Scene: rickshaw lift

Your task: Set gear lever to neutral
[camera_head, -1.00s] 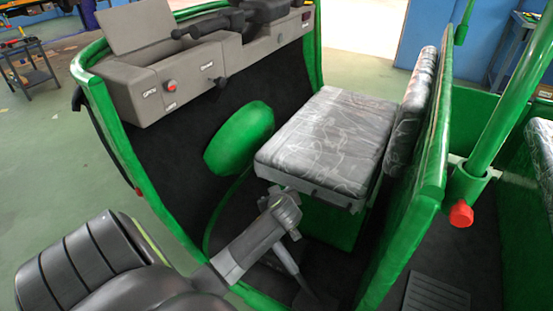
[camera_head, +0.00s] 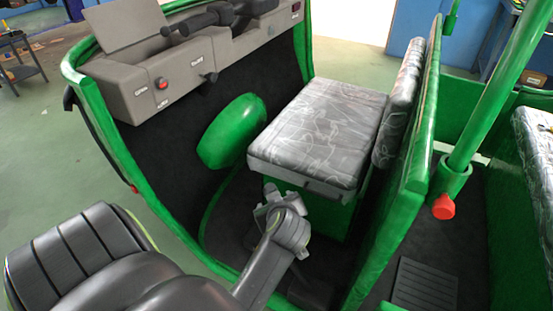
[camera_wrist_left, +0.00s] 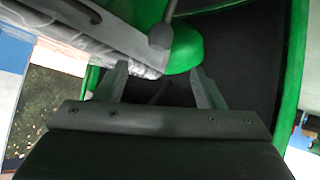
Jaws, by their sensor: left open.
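My left gripper (camera_head: 266,203) is in the footwell, below the front edge of the seat. Its two fingers are apart and empty in the left wrist view (camera_wrist_left: 157,78). A grey rod with a rounded knob (camera_wrist_left: 160,36), which looks like the gear lever, stands beyond the fingers in that view, near the top and in front of the green dome. It appears apart from the fingers. In the head view my left wrist covers most of that area, so the lever cannot be made out clearly there. My right gripper is not in view.
The padded seat (camera_head: 318,135) is just above my left gripper. A green dome (camera_head: 231,130) bulges from the dark front wall. The grey dashboard (camera_head: 145,88) has a red button and labels. A green partition (camera_head: 405,190) stands on the right.

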